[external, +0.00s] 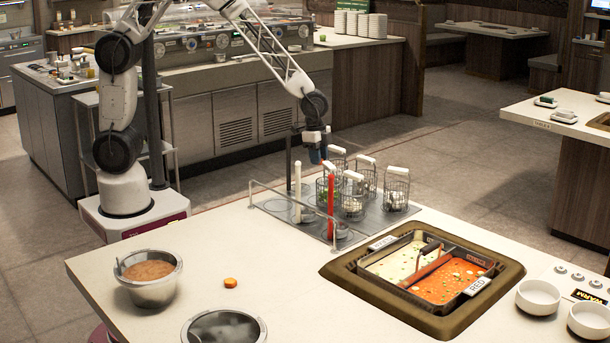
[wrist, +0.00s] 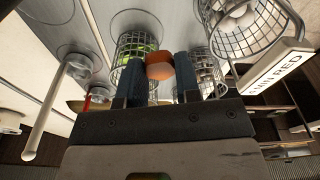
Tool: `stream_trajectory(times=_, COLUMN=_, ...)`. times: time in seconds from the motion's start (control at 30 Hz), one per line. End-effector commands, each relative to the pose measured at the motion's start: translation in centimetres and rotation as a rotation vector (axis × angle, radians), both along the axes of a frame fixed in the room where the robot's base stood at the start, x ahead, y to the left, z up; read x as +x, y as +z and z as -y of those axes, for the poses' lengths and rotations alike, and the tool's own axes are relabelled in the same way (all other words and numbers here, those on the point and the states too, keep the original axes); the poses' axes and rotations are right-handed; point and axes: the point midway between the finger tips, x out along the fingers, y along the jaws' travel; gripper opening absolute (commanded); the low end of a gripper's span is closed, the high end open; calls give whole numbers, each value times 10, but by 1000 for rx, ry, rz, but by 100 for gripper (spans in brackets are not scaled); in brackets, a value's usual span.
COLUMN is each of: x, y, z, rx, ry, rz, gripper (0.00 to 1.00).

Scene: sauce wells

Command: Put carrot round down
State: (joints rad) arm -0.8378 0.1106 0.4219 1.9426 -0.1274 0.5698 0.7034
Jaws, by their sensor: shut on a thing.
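My gripper (wrist: 160,85) has two blue fingers shut on an orange carrot round (wrist: 159,66), held near the fingertips in the wrist view. In the external view my gripper (external: 317,152) is over the rack of wire baskets (external: 397,190), behind the counter's sauce wells; the held round is too small to make out there. Another carrot round (external: 230,282) lies flat on the white counter at the front left, apart from my gripper. A wire basket with green contents (wrist: 136,48) shows just beyond the fingers in the wrist view.
A sauce well (external: 424,278) with pale and red halves is sunk in the counter. A pot of brown food (external: 149,277) and a steel pot (external: 224,328) stand front left. White and red ladle handles (external: 331,206) rise near my gripper. White bowls (external: 538,298) stand right.

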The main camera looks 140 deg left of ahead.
Motion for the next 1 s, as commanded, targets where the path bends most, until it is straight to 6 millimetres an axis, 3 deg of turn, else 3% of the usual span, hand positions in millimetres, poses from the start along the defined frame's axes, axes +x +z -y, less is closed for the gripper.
stream_trajectory(times=0.47, x=0, y=-6, z=0, rx=0, ry=0, rz=-1, gripper=6)
stream_trajectory(times=1.0, x=0, y=-64, z=0, rx=0, ry=0, rz=-1, gripper=6)
